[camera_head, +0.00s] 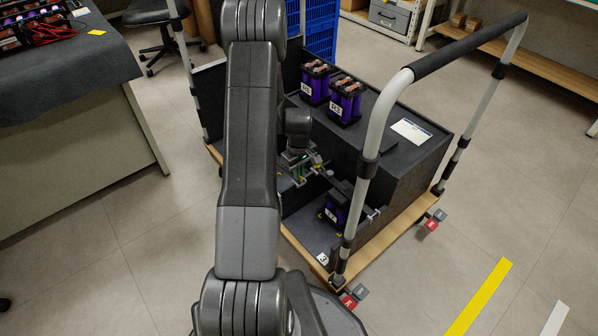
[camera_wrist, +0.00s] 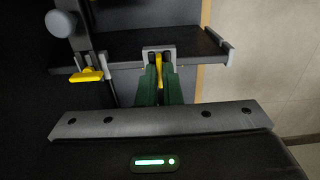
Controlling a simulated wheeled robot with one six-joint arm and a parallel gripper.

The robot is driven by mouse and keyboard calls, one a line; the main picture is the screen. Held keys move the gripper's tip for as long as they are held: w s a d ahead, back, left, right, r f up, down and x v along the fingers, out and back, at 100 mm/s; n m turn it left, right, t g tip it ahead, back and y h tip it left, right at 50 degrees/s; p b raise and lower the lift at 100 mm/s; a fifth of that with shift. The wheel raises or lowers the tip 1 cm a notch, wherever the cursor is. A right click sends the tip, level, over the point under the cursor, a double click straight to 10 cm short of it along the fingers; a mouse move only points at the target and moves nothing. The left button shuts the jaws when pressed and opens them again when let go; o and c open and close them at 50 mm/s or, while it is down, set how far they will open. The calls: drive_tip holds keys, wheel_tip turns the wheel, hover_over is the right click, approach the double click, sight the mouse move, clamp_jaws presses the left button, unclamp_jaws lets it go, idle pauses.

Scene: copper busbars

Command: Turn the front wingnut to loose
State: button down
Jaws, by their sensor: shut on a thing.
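In the wrist view, the two green fingers of my gripper (camera_wrist: 160,84) are shut on a yellow wingnut (camera_wrist: 159,72). The wingnut sits at a grey bracket (camera_wrist: 158,50) on a dark crossbar (camera_wrist: 122,48). Its exact angle is partly hidden by the fingers. A second yellow wingnut (camera_wrist: 88,75) lies to the left, on a grey post fitting, apart from my gripper. In the head view, my gripper (camera_head: 299,174) is low inside the cart at the left end of the dark bar (camera_head: 333,180). The held wingnut is too small to make out clearly there.
A purple battery block (camera_head: 335,210) stands in the cart's lower bay, below the bar. More purple blocks (camera_head: 345,100) stand on the cart's raised dark box (camera_head: 400,155). The cart's bent handle rail (camera_head: 372,115) rises on the right. Open floor lies to the right.

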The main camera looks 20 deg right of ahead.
drive_tip(key=c, duration=1.6)
unclamp_jaws()
drive_tip(key=shift+r, duration=0.1)
wheel_tip(320, 180, up, 14)
drive_tip(key=p, duration=0.4)
drive_tip(key=shift+f, duration=0.25)
wheel_tip(320, 180, down, 14)
drive_tip(key=b, duration=0.4)
drive_tip(key=shift+r, duration=0.15)
